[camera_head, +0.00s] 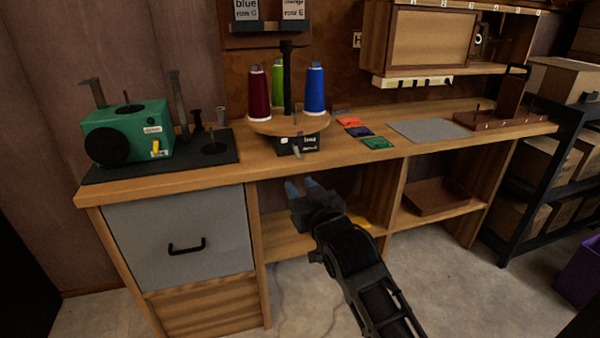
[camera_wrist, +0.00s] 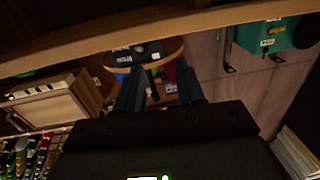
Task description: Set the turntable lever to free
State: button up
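The turntable is a round wooden disc (camera_head: 262,127) on a black base box (camera_head: 312,143), standing on the bench. It carries dark red (camera_head: 258,96), green (camera_head: 278,84) and blue (camera_head: 315,92) thread cones around a black post. A small pale lever (camera_head: 297,153) sticks out low on the base's front; the label beside it is too small to read surely. My gripper (camera_head: 301,186) is below and in front of the bench edge, apart from the lever. In the wrist view my gripper (camera_wrist: 159,78) has its two fingers spread, with the base box (camera_wrist: 138,52) beyond them.
A green machine (camera_head: 128,135) stands on a dark mat to the left. Coloured cards (camera_head: 358,131) and a grey mat (camera_head: 430,130) lie to the right. The wooden bench edge (camera_head: 215,180) is close to my gripper. Open shelves and a grey drawer (camera_head: 180,240) are below.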

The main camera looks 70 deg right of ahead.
jog(key=m+g+h, duration=0.1)
send_near(298, 155)
jog(key=shift+b+x, duration=0.7)
jog(key=shift+x, duration=3.35)
jog(key=shift+c, duration=0.4)
grip_shut()
